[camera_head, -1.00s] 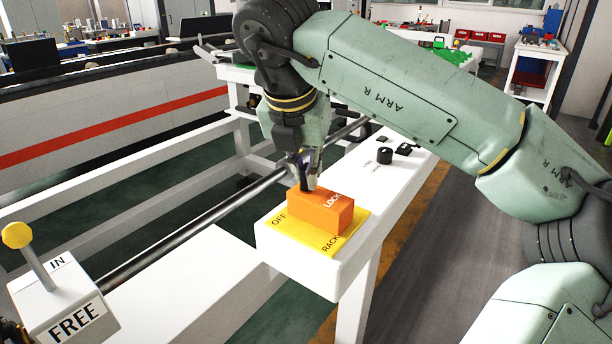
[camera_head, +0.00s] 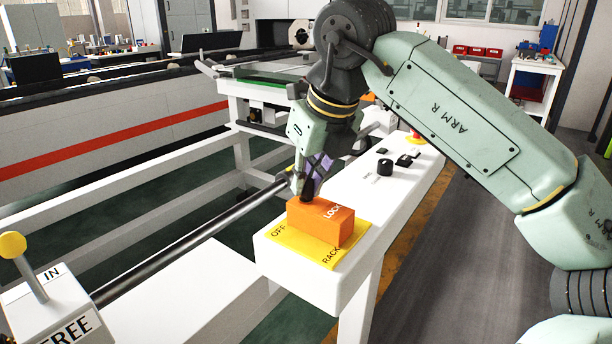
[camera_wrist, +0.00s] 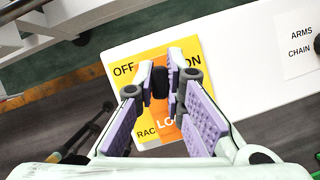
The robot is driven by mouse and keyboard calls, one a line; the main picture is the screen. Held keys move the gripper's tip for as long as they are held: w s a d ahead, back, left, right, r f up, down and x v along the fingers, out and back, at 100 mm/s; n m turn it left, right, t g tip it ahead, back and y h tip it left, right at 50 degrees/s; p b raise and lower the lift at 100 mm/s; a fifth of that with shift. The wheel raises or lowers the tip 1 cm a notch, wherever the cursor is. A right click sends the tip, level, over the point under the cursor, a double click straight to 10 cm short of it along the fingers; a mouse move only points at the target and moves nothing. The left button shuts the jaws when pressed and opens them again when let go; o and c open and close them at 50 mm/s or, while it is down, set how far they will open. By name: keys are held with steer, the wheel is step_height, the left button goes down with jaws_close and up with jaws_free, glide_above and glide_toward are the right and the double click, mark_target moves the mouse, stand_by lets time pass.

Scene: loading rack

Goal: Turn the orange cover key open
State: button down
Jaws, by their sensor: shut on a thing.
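The orange cover (camera_head: 322,222) is a block marked LOCK on a yellow plate (camera_head: 338,252) lettered OFF and RACK. In the wrist view the orange cover (camera_wrist: 168,127) shows between my fingers, and the yellow plate (camera_wrist: 193,47) also reads ON. A dark key (camera_wrist: 160,83) stands on the cover's top. My gripper (camera_head: 307,190) is over the cover, tilted, with its purple-padded fingers shut on the key; they also show in the wrist view (camera_wrist: 164,74). The fingers hide part of the key and of the lettering.
The plate sits at the near end of a white beam (camera_head: 385,198) with black knobs (camera_head: 385,166) and a red button (camera_head: 416,138) farther along. A metal rod (camera_head: 200,238) runs at left toward a white box (camera_head: 52,302) marked IN and FREE, with a yellow-knobbed lever.

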mark_target(330, 210)
steer(key=shift+n+g+y+p, duration=0.5)
steer(key=shift+n+y, duration=0.1)
steer(key=shift+n, duration=1.3)
steer(key=c, duration=1.7)
jaws_free()
steer(key=shift+o, duration=0.2)
steer(key=v, duration=1.2)
steer(key=shift+w, duration=0.1)
